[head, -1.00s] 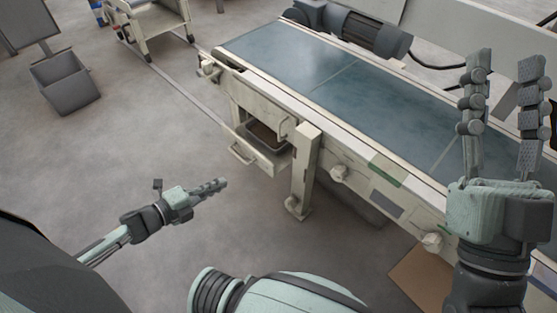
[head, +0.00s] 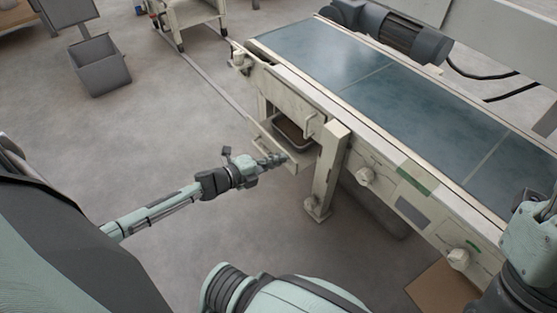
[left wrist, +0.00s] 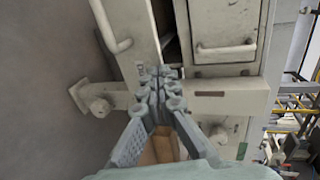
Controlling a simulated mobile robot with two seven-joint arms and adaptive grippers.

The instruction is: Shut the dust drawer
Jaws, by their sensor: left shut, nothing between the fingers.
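The dust drawer (head: 263,132) stands pulled out under the conveyor's near end, with a grey tray of brown dust (head: 291,131) showing inside. In the left wrist view its pale front (left wrist: 132,38) and bar handle (left wrist: 108,30) are at upper left, with a dark gap behind the front. My left gripper (head: 281,159) is shut and empty, its tips at the drawer front's right part; touching or just apart, I cannot tell. The left wrist view shows its closed fingers (left wrist: 158,76). My right gripper (head: 545,213) is cut off at the right edge, its fingers mostly hidden.
A conveyor leg (head: 329,172) stands right of the drawer. A closed panel with a handle (left wrist: 225,52) is beside the drawer. The belt (head: 400,95) runs above. A grey bin (head: 100,68) stands at far left. The floor left of the drawer is clear.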

